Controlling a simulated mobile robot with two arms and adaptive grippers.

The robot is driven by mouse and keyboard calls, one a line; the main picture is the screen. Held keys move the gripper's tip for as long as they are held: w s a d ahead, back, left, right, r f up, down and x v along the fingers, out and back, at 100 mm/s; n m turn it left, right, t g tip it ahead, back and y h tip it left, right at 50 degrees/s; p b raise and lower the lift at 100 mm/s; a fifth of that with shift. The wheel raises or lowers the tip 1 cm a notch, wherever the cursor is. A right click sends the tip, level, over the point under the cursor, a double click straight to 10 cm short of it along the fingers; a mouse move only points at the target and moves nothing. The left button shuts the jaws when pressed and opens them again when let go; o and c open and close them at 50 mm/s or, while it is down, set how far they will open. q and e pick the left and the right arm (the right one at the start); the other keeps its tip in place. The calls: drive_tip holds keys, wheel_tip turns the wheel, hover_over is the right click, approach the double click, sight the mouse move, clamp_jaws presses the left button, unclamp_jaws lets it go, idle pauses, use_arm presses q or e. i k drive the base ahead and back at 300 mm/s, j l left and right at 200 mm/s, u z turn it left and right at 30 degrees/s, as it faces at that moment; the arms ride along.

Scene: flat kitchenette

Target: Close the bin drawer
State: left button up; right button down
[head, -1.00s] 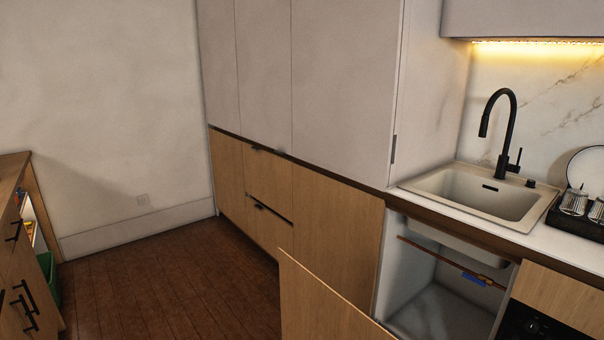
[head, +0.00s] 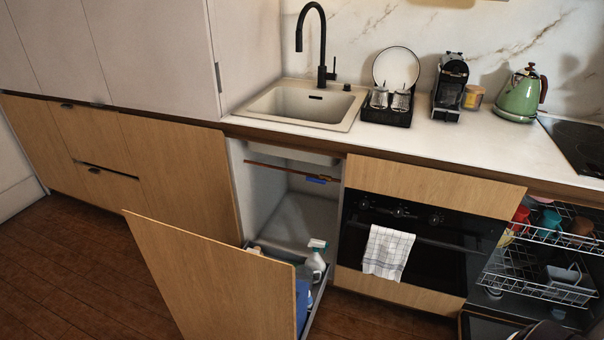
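The bin drawer stands pulled out under the sink in the head view. Its wooden front panel (head: 212,278) is well forward of the cabinet face. Behind the panel, the drawer's grey side rail (head: 317,300) leads back into the open cabinet (head: 300,210). A white spray bottle (head: 316,262) and a blue item (head: 302,300) stand in the drawer; the rest of its contents is hidden by the panel. Neither of my grippers can be made out. A dark shape at the bottom right edge is too cut off to identify.
An oven (head: 410,240) with a checked towel (head: 387,252) is right of the cabinet. Further right, a dishwasher stands open with its racks (head: 545,270) showing. Wooden floor (head: 70,270) is clear to the left of the drawer front.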

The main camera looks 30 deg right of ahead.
sight(213, 289)
drive_tip(key=i+l, duration=0.2)
drive_tip(key=l, duration=0.25)
drive_tip(key=i+l, duration=0.2)
drive_tip(key=l, duration=0.25)
drive_tip(key=i+l+z, duration=0.1)
drive_tip(key=l, duration=0.35)
drive_tip(key=i+l, duration=0.55)
drive_tip(key=l, duration=0.35)
drive_tip(key=i+l+z, duration=0.1)
drive_tip(key=i+l, duration=0.15)
drive_tip(key=l, duration=0.2)
drive_tip(key=k+j+u, duration=0.1)
drive_tip(key=j, duration=0.25)
drive_tip(key=k+j+u, duration=0.1)
drive_tip(key=k+j, duration=0.2)
drive_tip(key=j+u, duration=0.3)
drive_tip(key=j, duration=1.1)
drive_tip(key=k+j+u, duration=0.3)
drive_tip(key=j, duration=0.3)
drive_tip(key=k+j+u, duration=0.3)
drive_tip(key=j, duration=0.35)
drive_tip(key=k+j+u, duration=0.2)
drive_tip(key=j, duration=0.15)
drive_tip(key=i, duration=0.05)
